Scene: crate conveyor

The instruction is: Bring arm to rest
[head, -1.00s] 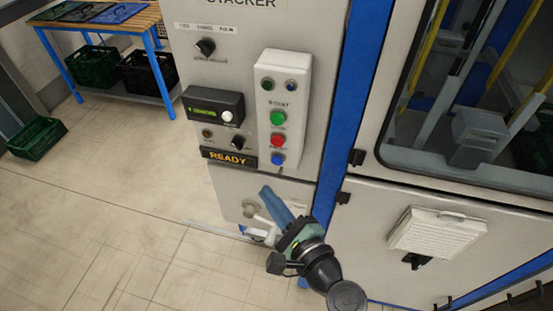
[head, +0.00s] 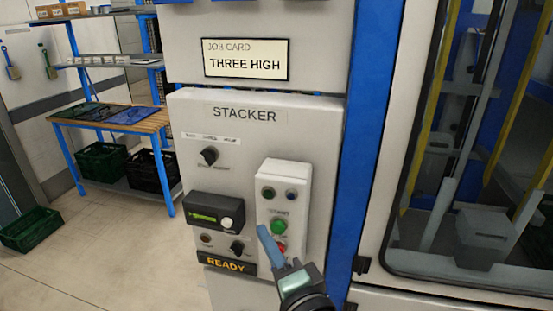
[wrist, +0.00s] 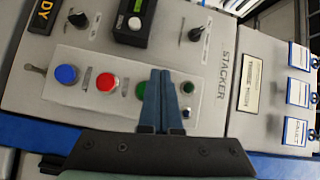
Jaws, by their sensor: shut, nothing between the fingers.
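My gripper (head: 264,236) is shut and empty, with its blue fingers together. In the head view it is in front of the lower part of the start button box (head: 295,178) on the stacker panel (head: 245,140). In the wrist view the gripper (wrist: 160,75) points at the panel, its fingertips beside the green button (wrist: 142,90). The fingers partly cover the button box there. The red button (wrist: 106,82) and blue button (wrist: 66,74) show to the left. I cannot tell whether the fingertips touch the box.
A job card (head: 246,59) reading THREE HIGH is above the panel. A READY display (head: 227,264) is at the panel's lower left. A windowed cabinet (head: 375,200) stands at right. A bench (head: 150,122) with crates is at back left; a green crate (head: 32,228) sits on open floor.

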